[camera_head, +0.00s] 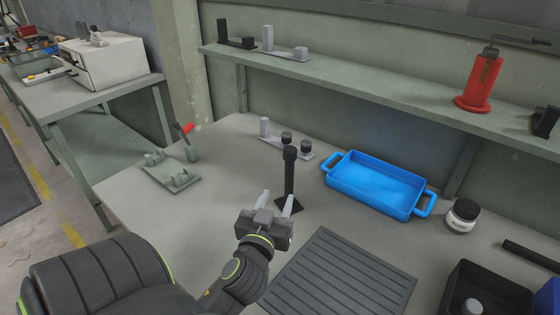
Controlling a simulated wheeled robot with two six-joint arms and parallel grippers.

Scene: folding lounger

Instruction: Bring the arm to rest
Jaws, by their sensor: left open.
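My left arm comes in from the lower left over the grey workbench (130,208). My left gripper (277,201) is open, its two pale fingers pointing away from me. Nothing shows held between the fingers. A black upright post (290,172) on a square base stands just beyond the fingertips, and the fingers overlap part of its base in the picture. I cannot tell whether they touch it. My right gripper is not in view.
A ribbed dark mat (345,275) lies right of my gripper. A blue tray (375,180), a small jar (462,215) and a black bin (488,290) stand further right. A grey-green fixture (170,172) stands left. A shelf (370,85) runs along the back.

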